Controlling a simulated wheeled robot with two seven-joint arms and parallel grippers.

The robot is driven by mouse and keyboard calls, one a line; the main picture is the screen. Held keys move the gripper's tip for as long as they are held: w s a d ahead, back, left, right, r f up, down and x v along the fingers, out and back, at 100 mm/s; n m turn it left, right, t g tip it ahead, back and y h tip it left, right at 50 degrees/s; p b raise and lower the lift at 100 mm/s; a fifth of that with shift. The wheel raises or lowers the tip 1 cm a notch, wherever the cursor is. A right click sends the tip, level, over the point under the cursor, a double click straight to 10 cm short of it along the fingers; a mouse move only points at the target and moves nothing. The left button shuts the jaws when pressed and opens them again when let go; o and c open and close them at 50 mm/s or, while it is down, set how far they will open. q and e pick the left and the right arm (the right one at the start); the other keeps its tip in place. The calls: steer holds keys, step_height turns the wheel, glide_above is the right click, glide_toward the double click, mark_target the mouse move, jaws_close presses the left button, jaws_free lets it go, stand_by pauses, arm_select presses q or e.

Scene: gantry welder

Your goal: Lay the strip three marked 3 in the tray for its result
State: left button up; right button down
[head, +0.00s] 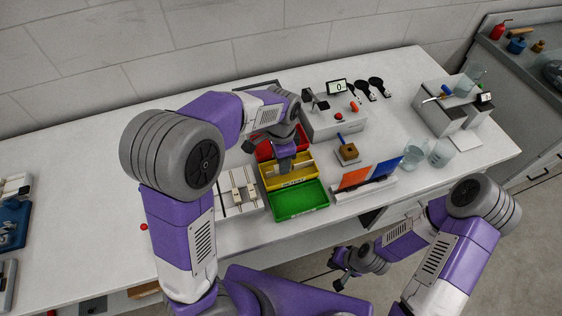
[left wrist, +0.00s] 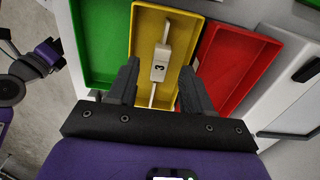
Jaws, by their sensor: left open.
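The strip marked 3 (left wrist: 160,64) is white with a wider numbered middle. It lies lengthwise in the yellow tray (left wrist: 144,40), apart from its walls. In the head view the yellow tray (head: 309,180) sits between the green tray (head: 300,200) and the red tray (head: 264,151). The green tray (left wrist: 95,40) and red tray (left wrist: 240,62) flank it in the left wrist view. My left gripper (left wrist: 158,82) is open above the yellow tray, a finger on each side of the strip. In the head view my left arm partly hides the trays. My right gripper (head: 340,275) hangs off the table's front, its jaws unclear.
A white rack with strips (head: 238,188) lies left of the trays. A grey box device with a display (head: 335,118) stands behind them. An orange-and-blue panel (head: 368,176), a brown block (head: 348,153) and clear beakers (head: 440,153) stand right.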

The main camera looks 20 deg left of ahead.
arm_select(q)
step_height(320, 180, up, 10)
steer(key=p, duration=0.2)
steer(key=shift+f, duration=0.15)
stand_by(0.4)
